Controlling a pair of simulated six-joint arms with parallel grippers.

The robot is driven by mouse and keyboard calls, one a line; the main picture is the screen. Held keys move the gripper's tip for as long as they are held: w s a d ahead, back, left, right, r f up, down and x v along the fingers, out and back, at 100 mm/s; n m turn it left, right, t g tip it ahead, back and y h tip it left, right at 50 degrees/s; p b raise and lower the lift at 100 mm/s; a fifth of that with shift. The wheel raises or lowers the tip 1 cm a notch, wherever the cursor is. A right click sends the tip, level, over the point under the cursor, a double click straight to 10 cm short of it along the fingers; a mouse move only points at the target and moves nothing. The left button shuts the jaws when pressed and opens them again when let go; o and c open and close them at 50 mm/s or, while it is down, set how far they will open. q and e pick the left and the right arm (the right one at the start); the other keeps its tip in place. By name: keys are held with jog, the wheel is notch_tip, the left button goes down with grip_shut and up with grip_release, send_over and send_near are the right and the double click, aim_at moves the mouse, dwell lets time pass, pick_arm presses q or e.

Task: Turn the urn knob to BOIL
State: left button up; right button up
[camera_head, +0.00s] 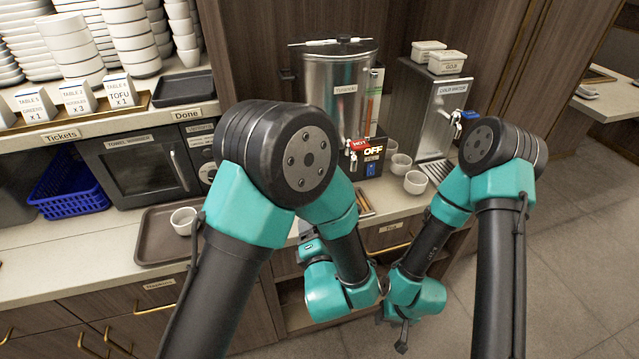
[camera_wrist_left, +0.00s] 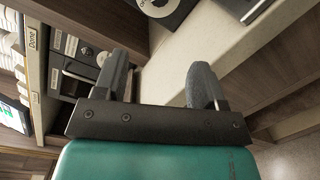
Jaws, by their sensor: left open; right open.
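The steel urn (camera_head: 338,90) stands upright on the counter at the back centre in the head view. Its black base shows a bold white OFF sign (camera_head: 373,150) beside a red HOT label (camera_head: 360,144). My left arm's elbow covers part of the base, and I cannot make out the knob clearly. My left gripper's open, empty fingers show in the left wrist view (camera_wrist_left: 158,82), apart from the urn; in the head view they are mostly hidden behind my arm. My right gripper (camera_head: 402,343) hangs low in front of the counter, and its fingers are hard to make out.
A steel cold water dispenser (camera_head: 440,105) stands right of the urn. White cups (camera_head: 416,182) stand between them. A brown tray (camera_head: 150,250) with a cup lies left. Counter shows between tray and cups.

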pick_arm(q)
jog(key=shift+d+r, duration=0.2)
jog(key=shift+d, duration=0.1)
jog(key=w, duration=0.5)
jog(key=w+a, duration=0.1)
jog(key=w, duration=1.1)
jog(key=shift+w+a, duration=0.2)
jog(key=shift+a, duration=0.2)
jog(key=c, duration=0.9)
